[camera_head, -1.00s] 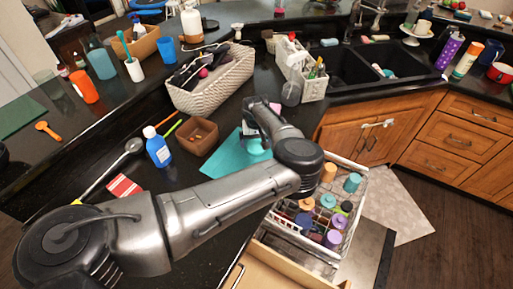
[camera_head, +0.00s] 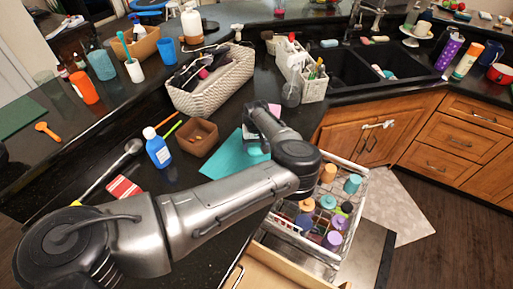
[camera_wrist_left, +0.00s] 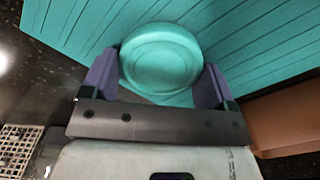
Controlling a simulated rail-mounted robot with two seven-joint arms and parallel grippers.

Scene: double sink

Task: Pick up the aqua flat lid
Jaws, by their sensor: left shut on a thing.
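The aqua flat lid (camera_wrist_left: 160,58) is round with a raised rim and sits between the two purple fingers of my left gripper (camera_wrist_left: 160,68) in the left wrist view. The fingers are shut on its sides. Behind it is the teal slatted mat (camera_wrist_left: 255,35), close in colour to the lid. In the head view, the mat (camera_head: 225,160) lies on the dark counter and my left arm covers most of the lid and the fingers. I cannot tell whether the lid touches the mat. My right gripper is not in view.
A brown square bowl (camera_head: 198,137) and a blue bottle (camera_head: 157,148) stand left of the mat. A woven basket (camera_head: 213,82) and a white caddy (camera_head: 293,66) are behind. An open dishwasher rack (camera_head: 310,225) with several cups lies at the front right.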

